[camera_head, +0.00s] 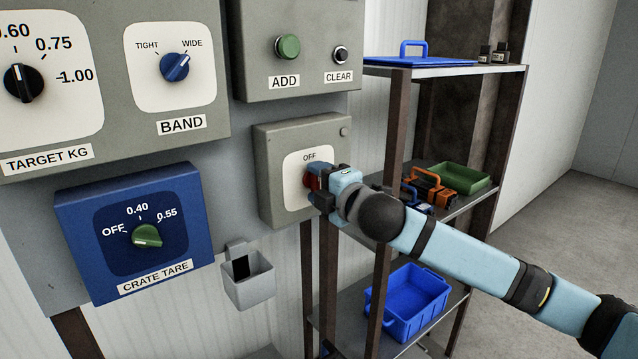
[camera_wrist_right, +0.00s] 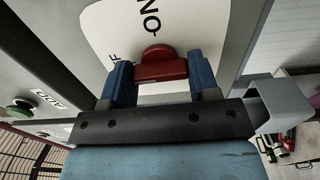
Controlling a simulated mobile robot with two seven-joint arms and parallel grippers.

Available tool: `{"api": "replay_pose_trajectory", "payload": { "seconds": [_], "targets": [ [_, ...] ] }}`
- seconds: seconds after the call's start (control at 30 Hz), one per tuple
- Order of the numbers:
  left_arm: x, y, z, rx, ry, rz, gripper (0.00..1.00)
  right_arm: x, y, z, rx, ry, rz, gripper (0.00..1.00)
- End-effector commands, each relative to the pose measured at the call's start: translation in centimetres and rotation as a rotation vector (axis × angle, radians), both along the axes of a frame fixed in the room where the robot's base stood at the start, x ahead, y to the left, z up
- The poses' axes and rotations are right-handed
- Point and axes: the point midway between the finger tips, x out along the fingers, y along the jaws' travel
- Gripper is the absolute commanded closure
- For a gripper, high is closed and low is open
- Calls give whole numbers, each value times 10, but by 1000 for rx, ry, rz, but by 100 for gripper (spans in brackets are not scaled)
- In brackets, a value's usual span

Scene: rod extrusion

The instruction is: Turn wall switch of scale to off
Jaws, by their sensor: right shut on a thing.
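The wall switch is a grey box (camera_head: 267,190) with a white plate (camera_head: 294,189) marked OFF at its top. Its red knob (camera_head: 310,178) is mostly hidden behind my right gripper (camera_head: 318,182) in the head view. In the right wrist view the red knob (camera_wrist_right: 158,64) sits between the two blue fingers of my right gripper (camera_wrist_right: 160,75), which are shut on it. The wrist view shows ON on the white plate (camera_wrist_right: 130,25) and part of another word at the left. I cannot tell the knob's exact angle. My left gripper is not in view.
Above are the ADD button (camera_head: 288,46) and CLEAR button (camera_head: 340,55). The BAND knob (camera_head: 175,67) and blue CRATE TARE box (camera_head: 135,265) are left. A small grey holder (camera_head: 248,285) hangs below. A shelf with a blue crate (camera_head: 407,306) stands close behind my right arm.

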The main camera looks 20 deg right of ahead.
Motion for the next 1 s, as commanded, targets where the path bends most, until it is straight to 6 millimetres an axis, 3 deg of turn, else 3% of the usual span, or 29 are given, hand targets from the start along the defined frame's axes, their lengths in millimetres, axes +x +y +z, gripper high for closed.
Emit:
{"api": "replay_pose_trajectory", "payload": {
  "seconds": [0.23, 0.27, 0.33, 0.37, 0.73, 1.0],
  "targets": [
    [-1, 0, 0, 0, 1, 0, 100, 0, 0, 0, -2, -1, 0, 68],
    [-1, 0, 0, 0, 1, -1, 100, 0, 0, 0, -2, -1, 0, 38],
    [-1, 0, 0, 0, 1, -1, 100, 0, 0, 0, -2, -1, 0, 22],
    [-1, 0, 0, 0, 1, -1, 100, 0, 0, 0, -2, -1, 0, 19],
    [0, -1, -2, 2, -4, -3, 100, -7, -2, -1, -1, -1, 1, 19],
    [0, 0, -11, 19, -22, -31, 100, -58, -21, -4, -4, -1, 0, 19]
  ]
}}
